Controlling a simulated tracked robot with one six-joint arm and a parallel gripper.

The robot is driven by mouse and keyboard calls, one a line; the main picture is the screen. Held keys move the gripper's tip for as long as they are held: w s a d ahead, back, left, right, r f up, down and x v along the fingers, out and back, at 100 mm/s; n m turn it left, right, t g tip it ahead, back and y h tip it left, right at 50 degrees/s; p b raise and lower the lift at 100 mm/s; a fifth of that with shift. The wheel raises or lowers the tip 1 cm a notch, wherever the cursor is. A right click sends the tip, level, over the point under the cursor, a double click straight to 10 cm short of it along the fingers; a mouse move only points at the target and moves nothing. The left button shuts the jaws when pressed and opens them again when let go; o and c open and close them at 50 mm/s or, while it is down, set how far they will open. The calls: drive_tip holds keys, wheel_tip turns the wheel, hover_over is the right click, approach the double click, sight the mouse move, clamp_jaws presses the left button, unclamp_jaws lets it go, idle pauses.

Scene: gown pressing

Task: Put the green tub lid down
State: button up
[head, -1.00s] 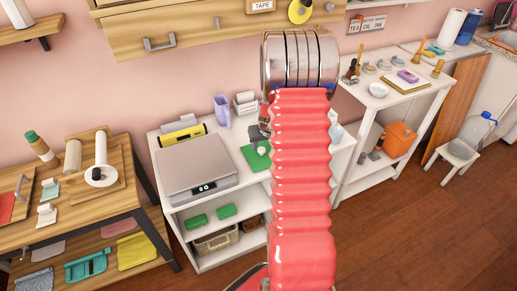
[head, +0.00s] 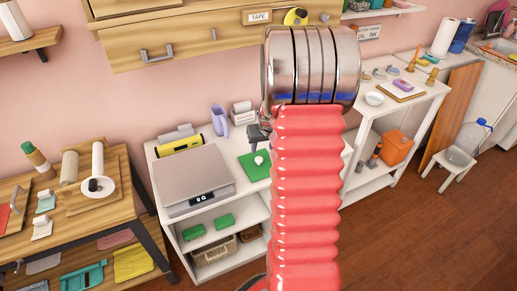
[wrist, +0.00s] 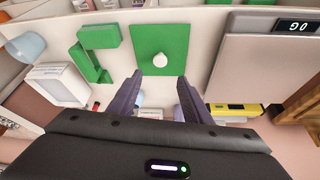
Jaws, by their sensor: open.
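The green tub lid (head: 254,168) is a flat green square with a white knob. It lies flat on the white unit's top, right of the grey scale, partly hidden by my arm in the head view. In the wrist view the lid (wrist: 160,42) shows whole, its knob just beyond my fingertips. My gripper (wrist: 159,77) is open, with its two dark fingers apart and nothing between them. In the head view a dark part of it shows beside my red arm, behind the lid; the rest is hidden.
The grey scale (head: 194,178) stands left of the lid. A yellow device (head: 181,146) and a purple vase (head: 220,122) stand behind. In the wrist view a green angular piece (wrist: 90,62) lies left of the lid. A wooden drawer unit (head: 185,45) hangs above.

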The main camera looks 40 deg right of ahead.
idle(0.4)
drive_tip(key=shift+a, duration=0.1)
drive_tip(key=s+a+r+n+t+y, duration=0.1)
drive_tip(key=s+a+r+n, duration=0.1)
drive_tip(key=a+r, duration=0.75)
drive_tip(key=s+a+r+n, duration=0.15)
drive_tip(key=a+r, duration=0.45)
drive_tip(key=a, duration=0.6)
drive_tip(key=s+a+r+n, duration=0.1)
drive_tip(key=s+a+r, duration=0.2)
drive_tip(key=s+a, duration=0.4)
drive_tip(key=s+a+r+n+y, duration=0.1)
drive_tip(key=s+a+r, duration=0.2)
drive_tip(key=s+a, duration=0.4)
drive_tip(key=shift+s+a, duration=0.35)
drive_tip(key=shift+s, duration=0.9)
drive_tip(key=shift+c, duration=0.3)
